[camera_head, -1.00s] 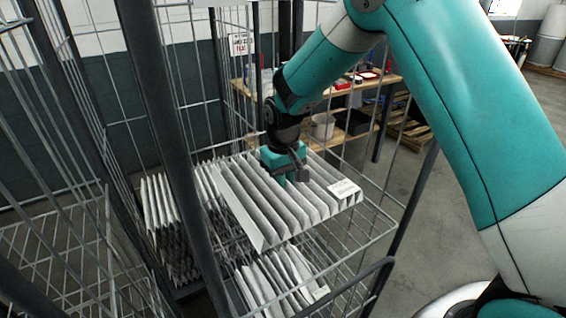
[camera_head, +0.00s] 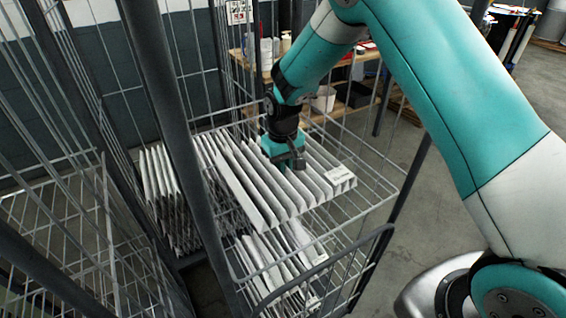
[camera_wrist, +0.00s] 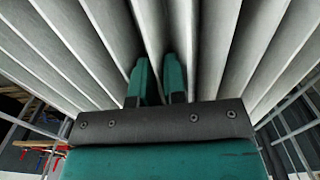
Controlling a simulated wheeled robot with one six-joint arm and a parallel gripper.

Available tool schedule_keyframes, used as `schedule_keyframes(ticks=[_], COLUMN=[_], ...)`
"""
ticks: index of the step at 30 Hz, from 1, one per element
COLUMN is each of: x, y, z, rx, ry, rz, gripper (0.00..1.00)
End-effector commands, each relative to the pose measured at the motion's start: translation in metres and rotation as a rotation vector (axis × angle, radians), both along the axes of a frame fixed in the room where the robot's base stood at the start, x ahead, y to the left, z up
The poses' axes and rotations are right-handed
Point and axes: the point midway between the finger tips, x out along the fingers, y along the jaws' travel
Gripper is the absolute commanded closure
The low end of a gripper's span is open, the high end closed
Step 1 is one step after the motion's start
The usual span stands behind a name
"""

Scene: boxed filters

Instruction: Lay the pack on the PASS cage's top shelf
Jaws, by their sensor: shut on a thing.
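The pack (camera_head: 262,187) is a white pleated filter block with a small label at its right end. In the head view it lies flat over the wire top shelf (camera_head: 368,190) of the cage. I cannot tell if its underside touches the wires. My gripper (camera_head: 284,168) comes down on it from above and is shut on one of its pleats. In the wrist view the two teal fingertips (camera_wrist: 156,82) reach between the pleats (camera_wrist: 230,45), close together. No PASS sign is readable in these views.
More pleated packs stand on the left (camera_head: 165,195) and on a lower level (camera_head: 290,265). Dark cage posts (camera_head: 172,110) and wire sides rise close around. An empty wire shelf (camera_head: 50,220) is at far left. A wooden workbench (camera_head: 350,65) stands behind.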

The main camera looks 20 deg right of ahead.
Motion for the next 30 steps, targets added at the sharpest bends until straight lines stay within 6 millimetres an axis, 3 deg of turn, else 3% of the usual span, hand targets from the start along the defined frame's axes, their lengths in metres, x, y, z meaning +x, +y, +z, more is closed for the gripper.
schedule_keyframes(ticks=[24,25,30], x=[0.0001,0.0,0.0], y=[0.0,0.0,0.0], z=[-0.0043,-0.0043,-0.0043], rx=[0.0,0.0,0.0], ry=[0.0,0.0,0.0], rz=[0.0,0.0,0.0], gripper=[1.0,0.81,0.77])
